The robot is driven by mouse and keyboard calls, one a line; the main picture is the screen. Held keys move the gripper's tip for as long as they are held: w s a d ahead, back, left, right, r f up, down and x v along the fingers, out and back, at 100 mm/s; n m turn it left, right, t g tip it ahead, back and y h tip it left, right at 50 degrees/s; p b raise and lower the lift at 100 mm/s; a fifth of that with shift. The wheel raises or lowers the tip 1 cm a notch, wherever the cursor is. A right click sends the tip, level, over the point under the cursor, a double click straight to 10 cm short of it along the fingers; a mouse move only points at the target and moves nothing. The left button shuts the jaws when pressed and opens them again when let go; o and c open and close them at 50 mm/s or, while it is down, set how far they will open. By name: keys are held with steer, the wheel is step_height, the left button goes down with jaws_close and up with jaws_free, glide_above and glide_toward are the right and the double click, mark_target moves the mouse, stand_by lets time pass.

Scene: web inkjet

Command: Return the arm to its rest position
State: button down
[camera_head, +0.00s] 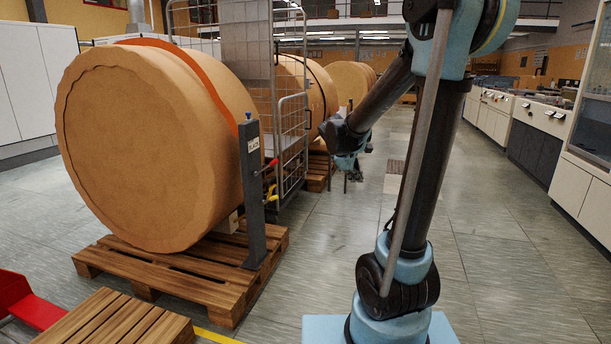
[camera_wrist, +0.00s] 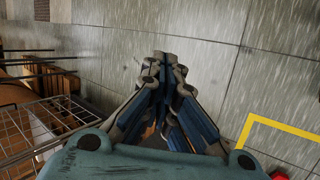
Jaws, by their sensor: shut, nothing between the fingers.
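My arm (camera_head: 410,170) rises from its light blue base, bends at the top and reaches forward and down to the left. My gripper (camera_head: 347,180) hangs small and dark at its end, above the open floor and right of the cage. In the wrist view, the fingers of my gripper (camera_wrist: 165,62) meet at their tips. They are shut with nothing held, over grey floor.
A large brown paper roll (camera_head: 120,150) lies on a wooden pallet (camera_head: 165,280) at left, beside a grey post (camera_head: 251,195). A wire cage (camera_head: 290,110) stands behind it. White cabinets (camera_head: 497,115) line the right. The aisle floor (camera_head: 500,260) between is clear.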

steer(key=s+f+m+g+y, duration=0.1)
steer(key=s+f+m, duration=0.2)
steer(key=s, duration=0.7)
steer(key=s+f+m+g+y, duration=0.1)
steer(key=s+m, duration=0.4)
steer(key=s, duration=0.6)
steer(key=s+f+m+g+y, duration=0.1)
steer(key=s+f+m+y, duration=0.2)
steer(key=s, duration=0.8)
step_height(320, 180, down, 2)
steer(key=shift+d+f+m, duration=0.15)
steer(key=shift+d+m, duration=0.2)
steer(key=shift+m, duration=0.45)
